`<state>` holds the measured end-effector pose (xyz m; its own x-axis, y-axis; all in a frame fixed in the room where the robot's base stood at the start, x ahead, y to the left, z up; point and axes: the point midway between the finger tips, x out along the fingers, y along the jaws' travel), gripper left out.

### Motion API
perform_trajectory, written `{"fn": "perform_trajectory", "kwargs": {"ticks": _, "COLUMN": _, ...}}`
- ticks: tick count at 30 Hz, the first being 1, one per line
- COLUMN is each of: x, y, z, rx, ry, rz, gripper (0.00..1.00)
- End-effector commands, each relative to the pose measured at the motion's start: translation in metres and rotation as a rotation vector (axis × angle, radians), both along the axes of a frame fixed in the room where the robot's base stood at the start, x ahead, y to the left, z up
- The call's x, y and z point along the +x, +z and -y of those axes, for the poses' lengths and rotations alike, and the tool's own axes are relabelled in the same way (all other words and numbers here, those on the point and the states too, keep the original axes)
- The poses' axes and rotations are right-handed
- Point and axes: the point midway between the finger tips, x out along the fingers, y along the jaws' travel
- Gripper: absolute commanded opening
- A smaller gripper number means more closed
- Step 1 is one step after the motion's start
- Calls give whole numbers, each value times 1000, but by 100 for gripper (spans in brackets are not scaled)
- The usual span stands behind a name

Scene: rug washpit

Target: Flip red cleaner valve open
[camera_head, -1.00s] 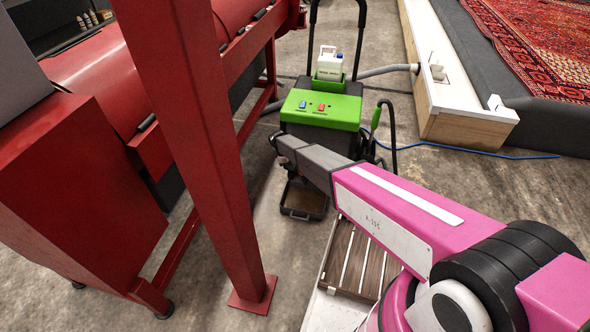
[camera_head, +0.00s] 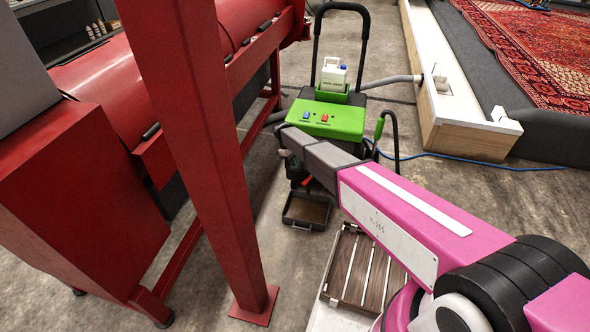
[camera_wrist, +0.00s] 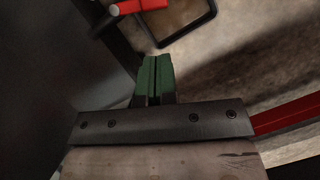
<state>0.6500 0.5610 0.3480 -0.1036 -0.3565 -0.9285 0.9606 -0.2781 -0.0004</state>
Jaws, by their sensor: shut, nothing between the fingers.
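The cleaner (camera_head: 322,118) is a dark machine with a green top panel, standing on the floor beyond my arm. Low on its front, a small red valve handle (camera_head: 307,181) shows beside the end of my arm. In the wrist view a red lever with a round end (camera_wrist: 138,6) is at the top edge, partly cut off, on a dark pipe. My gripper (camera_wrist: 157,60) has green fingers pressed together and empty. Its tips are below the red lever in the picture, apart from it. In the head view my fingers cannot be made out.
A dark drain tray (camera_head: 306,211) lies on the floor under the cleaner's front. A red post (camera_head: 215,150) and red machine stand close on the left. A slatted wooden crate (camera_head: 362,270) is below my arm. A blue cable (camera_head: 470,160) crosses the floor on the right.

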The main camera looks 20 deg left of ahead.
Motion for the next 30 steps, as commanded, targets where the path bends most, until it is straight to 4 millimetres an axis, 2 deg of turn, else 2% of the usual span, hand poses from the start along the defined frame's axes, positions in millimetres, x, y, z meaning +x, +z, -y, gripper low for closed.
{"fn": "perform_trajectory", "kwargs": {"ticks": 5, "x": -2, "y": -17, "z": 7, "rx": -2, "ry": 2, "rz": -1, "gripper": 0}}
{"fn": "perform_trajectory", "kwargs": {"ticks": 18, "x": -9, "y": -81, "z": 31, "rx": -1, "ry": 3, "rz": 0, "gripper": 0}}
{"fn": "perform_trajectory", "kwargs": {"ticks": 22, "x": -9, "y": -88, "z": 34, "rx": 0, "ry": 4, "rz": 0, "gripper": 0}}
{"fn": "perform_trajectory", "kwargs": {"ticks": 30, "x": -10, "y": -89, "z": 34, "rx": 0, "ry": 4, "rz": 0, "gripper": 0}}
